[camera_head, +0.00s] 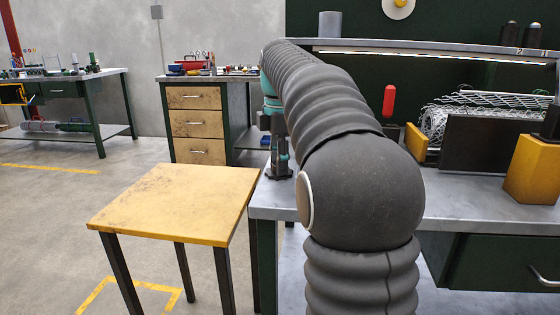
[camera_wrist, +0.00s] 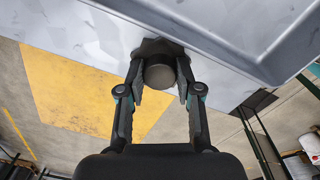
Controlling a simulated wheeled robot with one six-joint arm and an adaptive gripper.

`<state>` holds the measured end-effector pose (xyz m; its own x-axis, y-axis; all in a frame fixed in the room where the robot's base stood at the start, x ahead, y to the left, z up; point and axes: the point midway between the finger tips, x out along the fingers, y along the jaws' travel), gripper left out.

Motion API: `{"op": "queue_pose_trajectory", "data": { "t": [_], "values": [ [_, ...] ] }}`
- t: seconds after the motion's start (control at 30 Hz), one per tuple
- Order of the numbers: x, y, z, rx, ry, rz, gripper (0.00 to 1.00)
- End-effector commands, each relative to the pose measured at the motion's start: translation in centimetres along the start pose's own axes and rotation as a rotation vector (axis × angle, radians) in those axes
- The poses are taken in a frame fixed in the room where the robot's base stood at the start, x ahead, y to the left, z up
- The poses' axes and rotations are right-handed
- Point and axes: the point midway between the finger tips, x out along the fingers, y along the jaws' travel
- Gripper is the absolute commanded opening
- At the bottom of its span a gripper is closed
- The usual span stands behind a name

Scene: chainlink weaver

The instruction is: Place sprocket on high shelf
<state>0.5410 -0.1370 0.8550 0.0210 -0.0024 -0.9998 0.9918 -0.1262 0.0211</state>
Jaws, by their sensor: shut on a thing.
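The sprocket, a dark grey toothed disc with a round hub (camera_wrist: 159,73), is between the two fingers of my gripper (camera_wrist: 159,84) in the wrist view. The fingers are shut on its hub. In the head view my gripper (camera_head: 279,163) points down at the left end of the grey workbench (camera_head: 273,200), with the dark sprocket at its tips. I cannot tell whether the sprocket touches the bench top. The high shelf (camera_head: 440,47) runs above the back of the bench; my arm hides part of the bench and shelf's left end.
A grey cylinder (camera_head: 330,24) and two dark bottles (camera_head: 508,33) stand on the shelf, with bare room between them. A yellow table (camera_head: 175,195) stands left of the bench. A red-handled tool (camera_head: 389,101), rolled chainlink mesh (camera_head: 470,112) and a yellow block (camera_head: 532,168) are on the right.

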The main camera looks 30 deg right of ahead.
Motion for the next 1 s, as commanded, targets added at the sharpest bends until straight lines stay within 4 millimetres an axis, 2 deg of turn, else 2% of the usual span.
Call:
{"op": "queue_pose_trajectory", "data": {
  "t": [0.03, 0.1, 0.4, 0.53, 0.67, 0.9, 1.0],
  "values": [
    [0.0, 0.0, 0.0, 0.0, 0.0, 0.0, 0.42],
    [0.0, 0.0, 0.0, 0.0, 0.0, 0.0, 0.59],
    [0.0, 0.0, 0.0, 0.0, 0.0, 0.0, 0.59],
    [-0.8, 0.0, 0.0, 0.0, 0.0, 0.0, 0.59],
    [-2.8, 0.1, 0.0, 0.0, 0.0, 0.003, 0.59],
    [-7.9, 0.1, 0.0, 0.0, 0.0, 0.003, 0.59],
    [-9.4, 0.1, 0.0, 0.0, 0.0, 0.002, 0.59]
  ]
}}
